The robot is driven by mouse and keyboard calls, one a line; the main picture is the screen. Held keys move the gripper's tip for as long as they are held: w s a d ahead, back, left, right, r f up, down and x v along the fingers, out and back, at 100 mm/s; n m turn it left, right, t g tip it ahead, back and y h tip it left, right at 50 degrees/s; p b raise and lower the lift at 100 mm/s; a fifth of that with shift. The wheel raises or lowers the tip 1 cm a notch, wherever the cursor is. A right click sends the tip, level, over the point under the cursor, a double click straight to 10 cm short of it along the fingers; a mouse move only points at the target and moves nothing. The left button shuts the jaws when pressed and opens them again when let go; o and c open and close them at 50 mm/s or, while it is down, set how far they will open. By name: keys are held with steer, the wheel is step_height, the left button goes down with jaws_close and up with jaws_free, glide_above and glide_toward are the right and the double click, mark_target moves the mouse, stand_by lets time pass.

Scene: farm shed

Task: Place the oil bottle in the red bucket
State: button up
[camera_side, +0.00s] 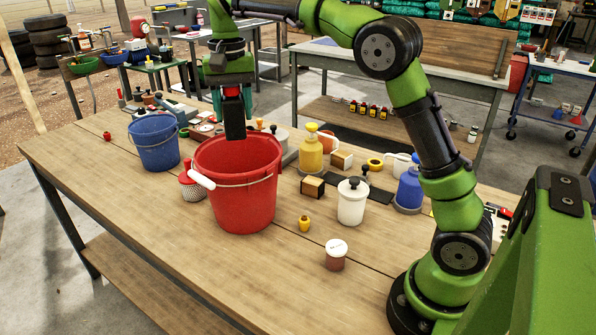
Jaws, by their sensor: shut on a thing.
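The oil bottle (235,119) is black with a red top and hangs upright from my gripper (232,96). The teal fingers are shut around its upper part. The red bucket (243,205) stands upright on the wooden table with its white-gripped handle (201,180) lowered to the left. The bottle is over the bucket, its lower end overlapping the far rim in the picture. I cannot tell whether that end is above the rim or slightly inside. The bucket's floor is hidden.
A blue bucket (154,143) stands to the left. A red-topped shaker (192,184) is beside the red bucket. A yellow bottle (311,152), white jar (352,203) and brown jar (335,256) stand to the right. The table's front left is clear.

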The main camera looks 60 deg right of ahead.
mark_target(235, 123)
step_height(235, 123, down, 4)
steer(key=shift+r, duration=0.2)
step_height(235, 123, down, 19)
steer(key=shift+a+f, duration=0.1)
steer(key=shift+f, duration=0.05)
stand_by(0.4)
steer(key=shift+f, duration=0.6)
steer(key=o, duration=1.2)
steer(key=shift+s+f, duration=0.1)
steer(key=shift+f, duration=0.05)
